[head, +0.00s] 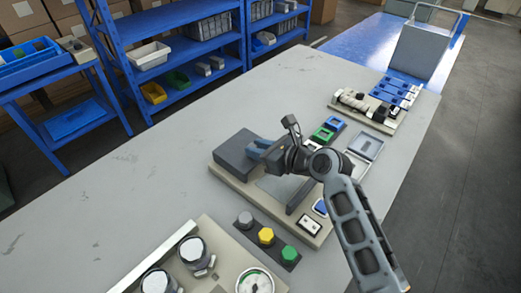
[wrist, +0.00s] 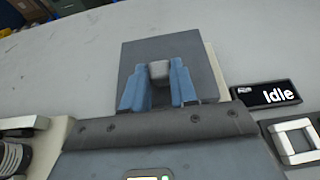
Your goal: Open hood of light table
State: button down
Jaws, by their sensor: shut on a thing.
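The light table's hood (head: 236,155) is a dark grey slab at the left end of a beige base plate (head: 222,181) in the head view. In the wrist view the hood (wrist: 135,58) fills the area ahead of my gripper. My gripper (head: 258,147) reaches over the hood's right side. In the wrist view my gripper (wrist: 160,82) has its two blue fingers on either side of a small light grey knob (wrist: 160,70) on the hood, shut on it. Whether the hood is raised at all is hard to tell.
A row of grey, yellow and green buttons (head: 266,236) lies in front of the base plate. Another device with rollers (head: 362,105) stands farther back. An "Idle" display (wrist: 266,95) sits right of the hood. The table left of the hood is clear.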

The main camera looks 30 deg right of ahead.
jog(key=c, duration=0.9)
grip_release()
jog(key=shift+s, duration=0.1)
jog(key=v, duration=0.7)
jog(key=shift+s+d+r, duration=0.2)
jog(key=shift+s, duration=0.05)
